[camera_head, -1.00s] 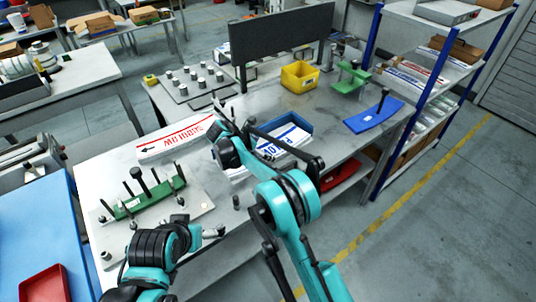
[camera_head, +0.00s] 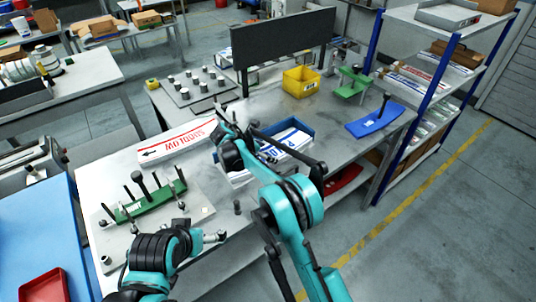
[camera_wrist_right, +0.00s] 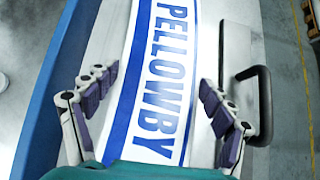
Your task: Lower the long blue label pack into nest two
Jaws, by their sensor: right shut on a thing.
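The long blue label pack (camera_wrist_right: 160,75) is white with blue stripes and the blue lettering "PELLOWBY". My right gripper (camera_wrist_right: 158,82) is shut on it, with a finger at each long side. In the head view the pack (camera_head: 291,138) shows partly behind my right arm, at a blue-walled tray (camera_head: 305,126). A blue wall (camera_wrist_right: 48,90) runs along the left in the wrist view. My left gripper (camera_head: 214,237) is low over the front of the bench, near a green fixture with dark posts (camera_head: 150,200). Its fingers are too small to read. I cannot tell which place is nest two.
A white pack with red lettering (camera_head: 180,142) lies at the back left of the bench. A black handle (camera_wrist_right: 264,105) is beside the pack.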

